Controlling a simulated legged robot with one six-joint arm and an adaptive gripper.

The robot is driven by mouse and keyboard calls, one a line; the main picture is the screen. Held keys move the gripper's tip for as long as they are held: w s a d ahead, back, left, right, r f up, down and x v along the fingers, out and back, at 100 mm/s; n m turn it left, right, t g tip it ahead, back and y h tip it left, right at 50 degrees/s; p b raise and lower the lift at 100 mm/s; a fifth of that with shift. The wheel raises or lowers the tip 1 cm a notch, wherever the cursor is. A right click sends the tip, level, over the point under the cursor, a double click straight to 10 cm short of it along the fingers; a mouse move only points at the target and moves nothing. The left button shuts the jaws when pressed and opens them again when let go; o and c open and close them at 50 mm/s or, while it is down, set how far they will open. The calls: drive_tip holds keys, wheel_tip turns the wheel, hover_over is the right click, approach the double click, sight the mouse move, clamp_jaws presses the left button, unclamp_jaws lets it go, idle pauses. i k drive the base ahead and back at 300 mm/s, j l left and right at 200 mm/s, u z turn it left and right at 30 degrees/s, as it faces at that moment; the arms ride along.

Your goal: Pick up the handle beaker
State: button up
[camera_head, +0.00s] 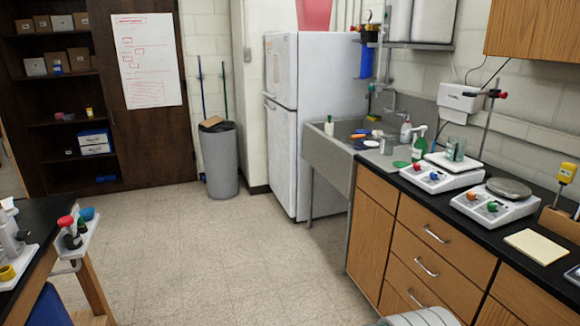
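A clear glass beaker (456,148) stands on the left of two white hot plates (438,179) on the black counter at the right. It looks upright, and I cannot make out a handle on it at this size. A small grey metal cup (387,146) stands farther left on the counter, near the sink.
A second hot plate (495,207) and a pale notepad (537,246) lie nearer on the counter. A green-labelled bottle (419,142) stands behind the left hot plate. Wooden drawers (430,236) front the counter. The tiled floor (215,250) is open; a black bench (35,240) stands left.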

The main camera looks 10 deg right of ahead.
sight(457, 151)
drive_tip(key=i+j, duration=0.1)
drive_tip(key=i, duration=0.6)
drive_tip(key=i+z, duration=0.15)
drive_tip(key=i, duration=0.55)
drive_tip(key=i+l+z, duration=0.1)
drive_tip(key=i+z, duration=0.15)
drive_tip(key=z, duration=0.15)
drive_tip(key=i+z, duration=0.5)
drive_tip(key=z, duration=0.25)
drive_tip(key=i+j+z, duration=0.2)
drive_tip(key=z, duration=0.2)
drive_tip(key=i+z, duration=0.55)
